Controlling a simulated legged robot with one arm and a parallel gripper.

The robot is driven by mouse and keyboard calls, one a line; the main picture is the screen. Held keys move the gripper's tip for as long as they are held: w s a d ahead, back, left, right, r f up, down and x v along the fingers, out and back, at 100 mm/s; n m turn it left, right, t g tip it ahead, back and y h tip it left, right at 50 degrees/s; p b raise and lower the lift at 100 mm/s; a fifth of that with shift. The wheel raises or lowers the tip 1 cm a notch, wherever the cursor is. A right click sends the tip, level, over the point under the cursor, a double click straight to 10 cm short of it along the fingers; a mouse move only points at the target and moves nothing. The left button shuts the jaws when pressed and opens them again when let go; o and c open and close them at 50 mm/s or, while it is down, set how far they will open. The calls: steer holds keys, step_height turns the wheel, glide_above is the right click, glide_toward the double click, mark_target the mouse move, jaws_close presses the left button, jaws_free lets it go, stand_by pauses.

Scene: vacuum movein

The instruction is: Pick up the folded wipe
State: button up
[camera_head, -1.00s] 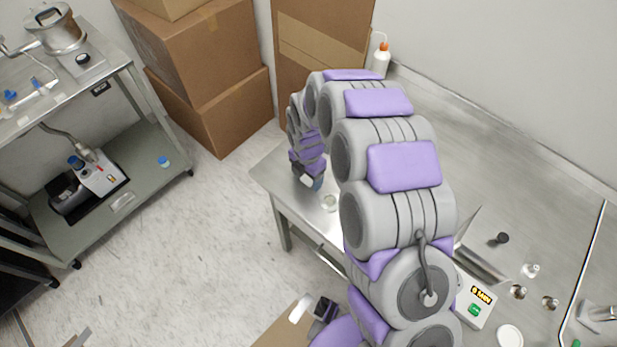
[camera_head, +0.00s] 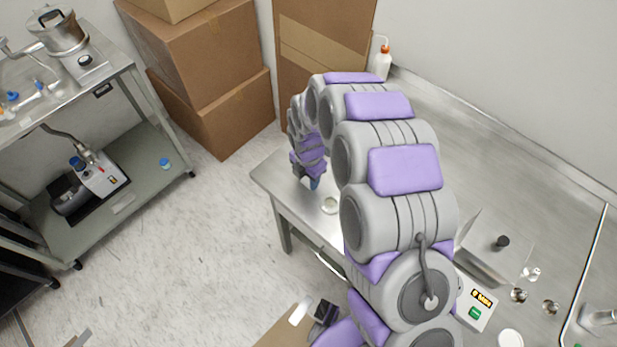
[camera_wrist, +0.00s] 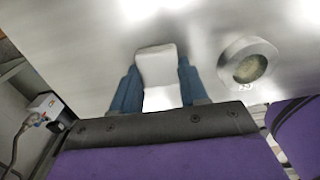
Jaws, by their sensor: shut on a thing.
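The folded wipe (camera_wrist: 158,66) is a small white pad, seen in the wrist view between the two blue fingers of my gripper (camera_wrist: 157,85). The fingers are shut on its sides, over the steel table top. The wipe cannot be made out there.
A wash bottle (camera_head: 382,64) stands at the back. Cardboard boxes (camera_head: 235,110) and a shelf cart (camera_head: 140,150) are to the left.

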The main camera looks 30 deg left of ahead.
steer(key=shift+r, duration=0.4)
step_height(320, 180, up, 3)
steer(key=shift+p, duration=0.55)
steer(key=s+d+p, duration=0.1)
steer(key=s+d, duration=0.3)
steer(key=s, duration=0.2)
steer(key=s+d+r+p, duration=0.1)
steer(key=s+d, duration=0.4)
steer(key=s, duration=0.2)
steer(key=shift+s, duration=0.2)
steer(key=shift+a+r, duration=0.1)
